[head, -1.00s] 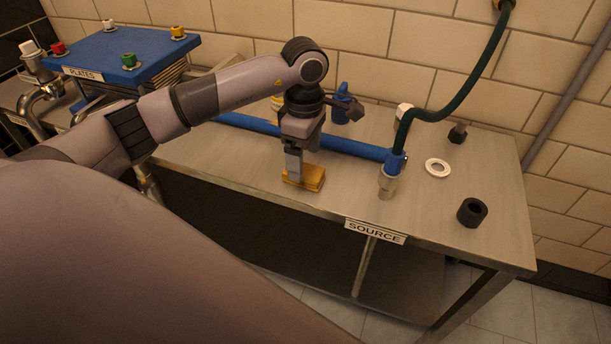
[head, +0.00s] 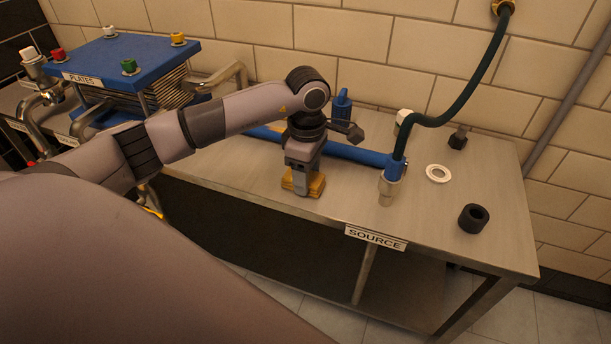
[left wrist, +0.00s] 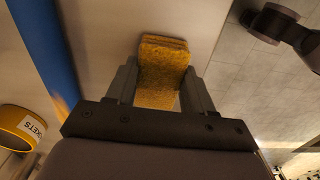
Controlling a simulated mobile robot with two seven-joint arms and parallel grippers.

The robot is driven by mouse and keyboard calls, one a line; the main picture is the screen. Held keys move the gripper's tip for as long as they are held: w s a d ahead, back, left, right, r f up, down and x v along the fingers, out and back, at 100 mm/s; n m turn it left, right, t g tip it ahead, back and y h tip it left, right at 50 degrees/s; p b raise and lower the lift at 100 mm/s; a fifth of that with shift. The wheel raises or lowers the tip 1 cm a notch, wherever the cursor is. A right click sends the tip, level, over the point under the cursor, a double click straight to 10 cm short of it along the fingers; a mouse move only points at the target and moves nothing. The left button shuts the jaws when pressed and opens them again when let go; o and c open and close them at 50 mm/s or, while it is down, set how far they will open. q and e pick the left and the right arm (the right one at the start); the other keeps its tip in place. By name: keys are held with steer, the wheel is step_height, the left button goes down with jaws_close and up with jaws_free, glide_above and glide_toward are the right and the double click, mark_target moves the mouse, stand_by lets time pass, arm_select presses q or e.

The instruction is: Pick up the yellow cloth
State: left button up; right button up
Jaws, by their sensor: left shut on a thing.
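The yellow cloth (head: 316,186) is a small folded block near the front edge of the steel table, at the middle of the head view. My left gripper (head: 301,190) points down over it and is shut on it. In the left wrist view the cloth (left wrist: 162,72) sits between the two fingers of the left gripper (left wrist: 160,90). Part of the cloth is hidden by the gripper in the head view. I cannot tell whether it is clear of the tabletop.
The steel table (head: 420,215) bears a SOURCE label (head: 375,238). A blue pipe (head: 355,150) lies behind the gripper. A blue plate unit (head: 120,60) stands left.

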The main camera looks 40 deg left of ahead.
arm_select(q)
step_height(320, 180, up, 20)
steer(key=p, duration=0.3)
arm_select(e)
steer(key=shift+s+d+r, duration=0.1)
steer(key=shift+d+r, duration=0.1)
steer(key=shift+r, duration=0.4)
steer(key=shift+s+d+r, duration=0.1)
steer(key=shift+d+r, duration=0.05)
steer(key=shift+r, duration=0.4)
arm_select(q)
steer(key=o, duration=0.4)
steer(key=c, duration=0.7)
